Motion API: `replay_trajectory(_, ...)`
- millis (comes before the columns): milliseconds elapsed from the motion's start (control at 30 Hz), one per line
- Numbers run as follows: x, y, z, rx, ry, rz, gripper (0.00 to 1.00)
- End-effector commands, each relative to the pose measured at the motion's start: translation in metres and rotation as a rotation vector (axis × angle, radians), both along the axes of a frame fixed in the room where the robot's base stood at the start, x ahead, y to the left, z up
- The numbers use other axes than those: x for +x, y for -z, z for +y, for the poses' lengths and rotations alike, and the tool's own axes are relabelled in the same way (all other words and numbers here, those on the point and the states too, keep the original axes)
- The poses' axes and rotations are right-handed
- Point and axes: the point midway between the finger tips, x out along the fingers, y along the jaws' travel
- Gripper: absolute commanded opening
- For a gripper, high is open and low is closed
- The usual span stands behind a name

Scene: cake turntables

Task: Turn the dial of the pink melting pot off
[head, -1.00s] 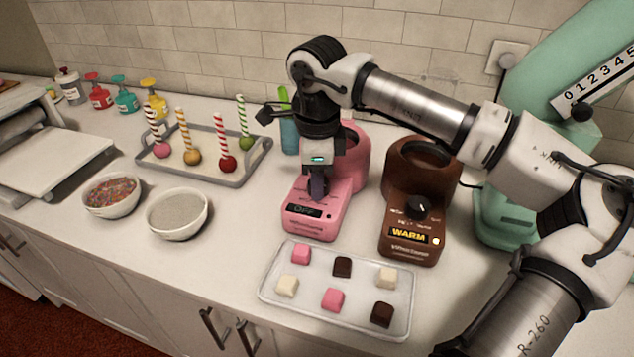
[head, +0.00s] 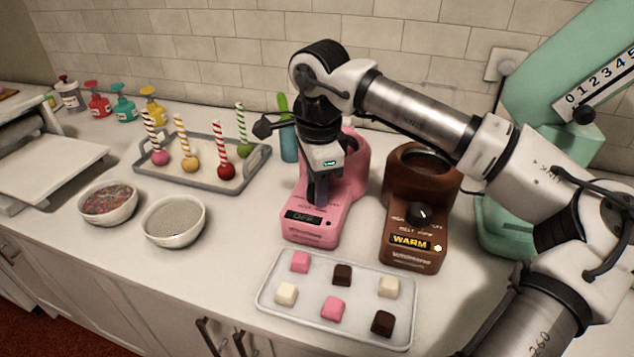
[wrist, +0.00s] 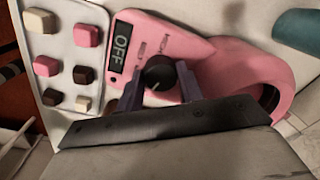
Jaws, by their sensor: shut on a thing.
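The pink melting pot (head: 314,229) stands on the counter left of the brown pot, and its display (head: 304,217) reads OFF. It also shows in the wrist view (wrist: 200,50), where the display (wrist: 121,46) reads OFF too. My gripper (head: 318,200) points down over the pot's front panel. In the wrist view my gripper (wrist: 160,85) has its two fingers on either side of the black dial (wrist: 158,72) and is shut on it. The dial is hidden behind the fingers in the head view.
The brown melting pot (head: 414,250), close on the right, reads WARM. A tray of candies (head: 270,312) lies in front. Two bowls (head: 174,236) and a grey tray with cake pops (head: 215,186) are to the left. A blue bottle with a green top (head: 288,140) stands behind.

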Motion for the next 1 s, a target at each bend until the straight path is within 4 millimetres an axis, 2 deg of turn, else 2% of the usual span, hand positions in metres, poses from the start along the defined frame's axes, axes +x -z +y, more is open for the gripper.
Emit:
replay_trajectory(67,0.001,-0.001,0.0,0.0,0.0,-0.004,0.14)
replay_trajectory(100,0.001,-0.001,0.0,0.0,0.0,-0.004,0.42)
replay_trajectory(133,0.001,-0.001,0.0,0.0,0.0,-0.003,0.46)
replay_trajectory(433,0.0,-0.002,0.0,0.0,0.001,-0.002,0.46)
replay_trajectory(567,0.0,-0.013,0.0,-0.002,0.001,-0.005,0.46)
replay_trajectory(667,-0.001,-0.03,0.0,0.0,0.001,-0.005,0.46)
replay_trajectory(1000,-0.005,-0.106,-0.002,0.0,0.002,-0.005,0.46)
